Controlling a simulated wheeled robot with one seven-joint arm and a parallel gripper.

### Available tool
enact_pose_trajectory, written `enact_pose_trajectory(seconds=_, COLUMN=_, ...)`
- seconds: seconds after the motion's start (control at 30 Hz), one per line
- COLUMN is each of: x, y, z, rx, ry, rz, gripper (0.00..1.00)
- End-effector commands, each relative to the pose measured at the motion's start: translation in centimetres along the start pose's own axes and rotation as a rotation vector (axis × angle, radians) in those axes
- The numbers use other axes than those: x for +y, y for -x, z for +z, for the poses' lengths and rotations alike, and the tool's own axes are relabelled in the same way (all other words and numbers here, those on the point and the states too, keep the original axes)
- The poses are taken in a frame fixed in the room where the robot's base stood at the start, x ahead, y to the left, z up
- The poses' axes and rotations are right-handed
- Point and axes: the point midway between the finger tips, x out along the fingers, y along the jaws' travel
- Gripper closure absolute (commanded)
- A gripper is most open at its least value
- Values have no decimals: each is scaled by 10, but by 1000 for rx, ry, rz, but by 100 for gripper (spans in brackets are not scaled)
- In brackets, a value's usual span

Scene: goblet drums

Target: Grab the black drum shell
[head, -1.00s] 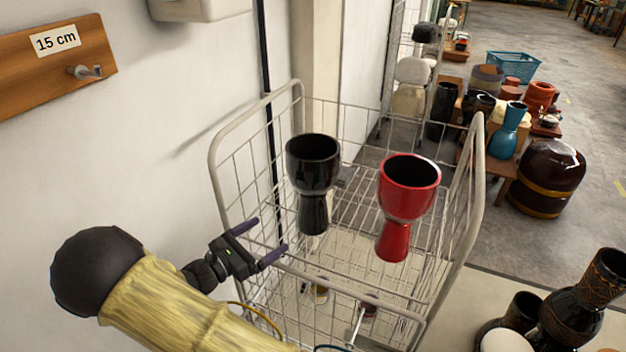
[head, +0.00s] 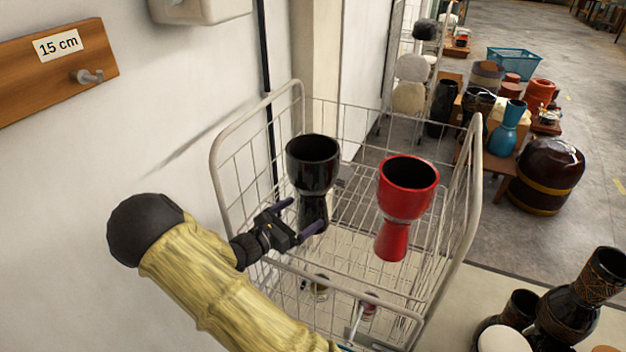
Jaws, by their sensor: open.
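The black drum shell (head: 313,168) stands upright in the wire cart, a goblet shape with its wide open bowl on top and a narrower foot below. My gripper (head: 299,214) is open at the left side of the cart, with its two purple fingers pointing toward the narrow lower part of the black shell. One finger overlaps the lower foot in the picture; I cannot tell whether it touches. A red drum shell (head: 406,190) stands to the right of the black one, apart from it.
The wire cart (head: 226,190) has raised tubular side rails and a front rail close to my arm. A wall with a wooden hook board (head: 60,62) is on the left. More drums, among them a black carved one (head: 588,300), stand to the right.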

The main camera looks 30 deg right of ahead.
Motion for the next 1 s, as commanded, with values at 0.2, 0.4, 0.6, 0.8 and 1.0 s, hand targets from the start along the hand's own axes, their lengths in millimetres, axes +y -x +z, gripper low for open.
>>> enact_pose_trajectory(seconds=0.2, x=0, y=-18, z=-1, rx=-1, ry=1, rz=-4, gripper=6)
enact_pose_trajectory(seconds=0.4, x=2, y=-46, z=-4, rx=-1, ry=0, rz=-2, gripper=6)
enact_pose_trajectory(seconds=0.6, x=2, y=-52, z=-5, rx=0, ry=0, rz=1, gripper=6)
enact_pose_trajectory(seconds=0.8, x=2, y=-52, z=-5, rx=0, ry=0, rz=1, gripper=6)
enact_pose_trajectory(seconds=1.0, x=2, y=-52, z=-5, rx=0, ry=0, rz=0, gripper=6)
